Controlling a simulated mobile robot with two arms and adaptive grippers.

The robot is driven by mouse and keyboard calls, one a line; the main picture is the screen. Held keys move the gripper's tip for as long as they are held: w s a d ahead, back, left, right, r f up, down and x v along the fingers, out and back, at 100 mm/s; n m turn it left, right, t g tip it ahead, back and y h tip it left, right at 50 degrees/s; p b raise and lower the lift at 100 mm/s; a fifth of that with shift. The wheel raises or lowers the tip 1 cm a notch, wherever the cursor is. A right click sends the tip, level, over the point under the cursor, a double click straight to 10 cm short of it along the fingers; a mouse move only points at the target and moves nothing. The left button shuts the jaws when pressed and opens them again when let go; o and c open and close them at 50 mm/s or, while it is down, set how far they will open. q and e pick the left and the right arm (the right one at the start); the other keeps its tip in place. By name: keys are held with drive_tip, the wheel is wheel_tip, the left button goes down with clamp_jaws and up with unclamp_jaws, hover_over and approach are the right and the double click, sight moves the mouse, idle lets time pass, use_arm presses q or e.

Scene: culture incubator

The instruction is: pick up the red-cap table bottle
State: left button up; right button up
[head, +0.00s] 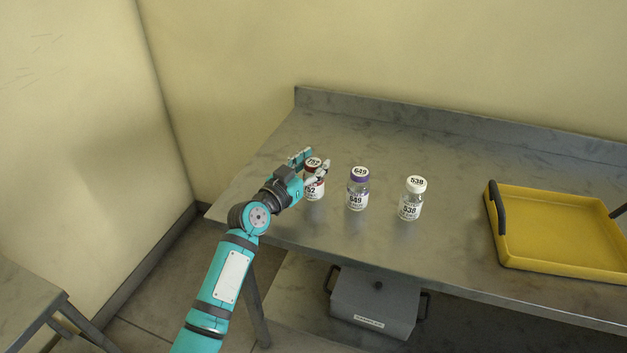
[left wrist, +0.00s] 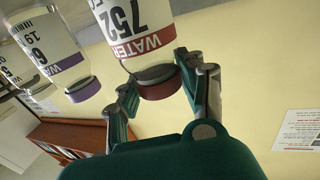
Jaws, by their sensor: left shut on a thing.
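The red-cap bottle (head: 315,190), labelled 752, is upright at the left of the row on the grey metal table (head: 440,160). It appears to stand on the tabletop. My left gripper (head: 316,164) reaches it from the left and is shut on it near the cap, one finger on each side. The fingers hide part of the bottle in the head view. In the left wrist view the bottle (left wrist: 136,30) shows inverted, its red cap (left wrist: 160,84) between the fingers. My right gripper is not in view.
A purple-cap bottle 649 (head: 357,195) stands close to the right, and a white-cap bottle 538 (head: 411,205) stands farther right. A yellow tray (head: 560,264) with dark handles is at the right of the table. A grey box (head: 372,300) is below. The back table area is clear.

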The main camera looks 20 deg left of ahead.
use_arm(q)
clamp_jaws()
drive_tip(key=shift+r, duration=0.1)
drive_tip(key=shift+r, duration=0.25)
wheel_tip(320, 180, up, 3)
drive_tip(key=shift+r, duration=0.1)
drive_tip(key=s+d, duration=0.2)
drive_tip(key=s, duration=0.5)
drive_tip(key=s+d+r, duration=0.1)
drive_tip(key=s+d, duration=0.2)
drive_tip(key=s, duration=0.5)
drive_tip(key=shift+s, duration=0.15)
